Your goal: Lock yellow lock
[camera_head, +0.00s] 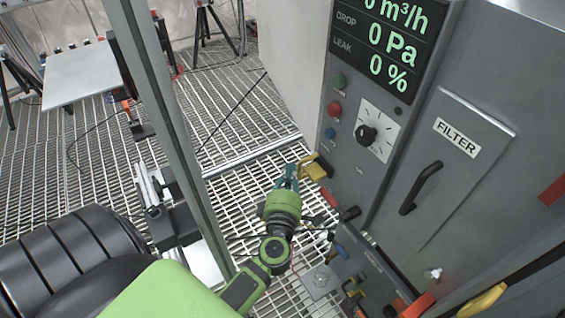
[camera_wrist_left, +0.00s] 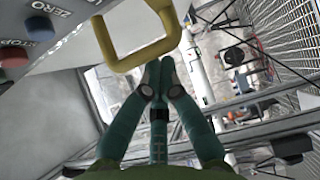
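The yellow lock (camera_head: 314,168) is a yellow piece sticking out from the lower left edge of the grey panel. In the left wrist view it is a yellow U-shaped loop (camera_wrist_left: 132,58) near the top. My left gripper (camera_head: 291,172) is just left of the lock in the head view. In the left wrist view its teal fingers (camera_wrist_left: 160,64) come together at the tips, right at the loop's lower bar. Nothing shows between the tips. I cannot tell whether they touch the bar. My right gripper is in neither view.
The grey panel carries buttons, a black dial (camera_head: 366,135), a display (camera_head: 388,40) and a FILTER door with a black handle (camera_head: 421,187). Another yellow handle (camera_head: 484,301) is at lower right. A metal post (camera_head: 165,120) stands left of my arm. Grated floor lies beyond.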

